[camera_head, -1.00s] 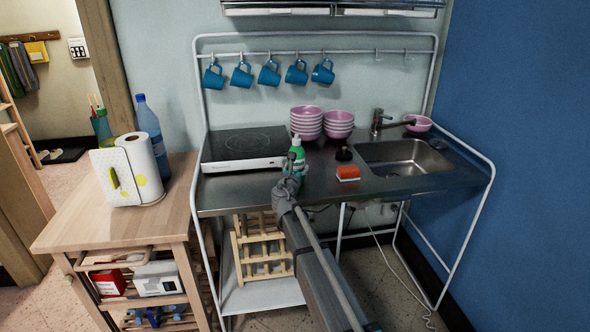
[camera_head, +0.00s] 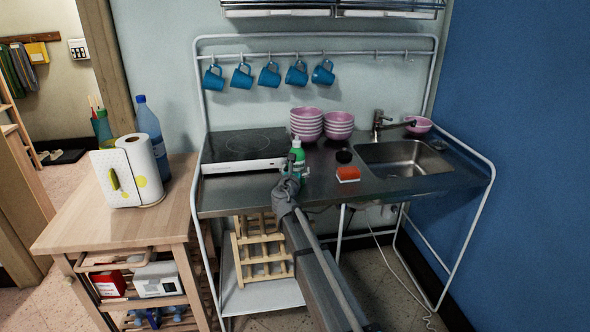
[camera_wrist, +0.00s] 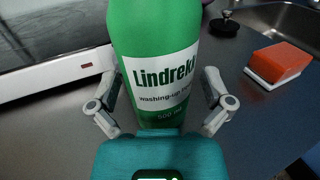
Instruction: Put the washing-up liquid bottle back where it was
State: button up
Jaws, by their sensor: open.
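The washing-up liquid bottle (camera_head: 298,155) is green with a white label and a pale cap. It appears upright at the front of the metal worktop (camera_head: 240,198), right of the hob's front corner. In the wrist view, the bottle (camera_wrist: 155,45) fills the upper middle, its label facing me and its top out of frame. My gripper (camera_head: 290,176) is at the bottle's near side. In the wrist view, my gripper (camera_wrist: 160,92) is open, with one finger on each side of the lower bottle. The bottle's base is partly hidden by my gripper.
The hob (camera_head: 242,146) lies left of the bottle. An orange sponge (camera_head: 348,173) and a small black item (camera_head: 344,156) are to its right. Pink bowl stacks (camera_head: 307,125) stand behind, and the sink (camera_head: 400,158) is further right. Worktop left of the bottle is clear.

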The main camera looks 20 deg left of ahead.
jog(key=s+d, duration=0.2)
jog(key=s, duration=0.9)
jog(key=shift+s, duration=0.35)
dwell(0.4)
jog(key=d+f+m+g+h, duration=0.25)
jog(key=d+m, duration=0.35)
jog(key=d, duration=0.5)
jog(key=d+f+m+g+h, duration=0.2)
jog(key=d+f+m+h, duration=0.15)
jog(key=d+m, duration=0.5)
jog(key=d+f+m+g+h, duration=0.25)
jog(key=d+f+m, duration=0.2)
jog(key=d, duration=0.75)
jog(key=s+d+f+m+g+y, duration=0.2)
jog(key=s+d+f+m+g, duration=0.2)
jog(key=s+d+m, duration=0.5)
jog(key=s+d+f+m+g+y, duration=0.3)
jog(key=s+d+m+g, duration=0.3)
jog(key=s+d+m, duration=0.2)
jog(key=shift+s+d+f+m+g, duration=0.4)
jog(key=shift+s+f+m, duration=0.15)
jog(key=shift+s+m, duration=0.4)
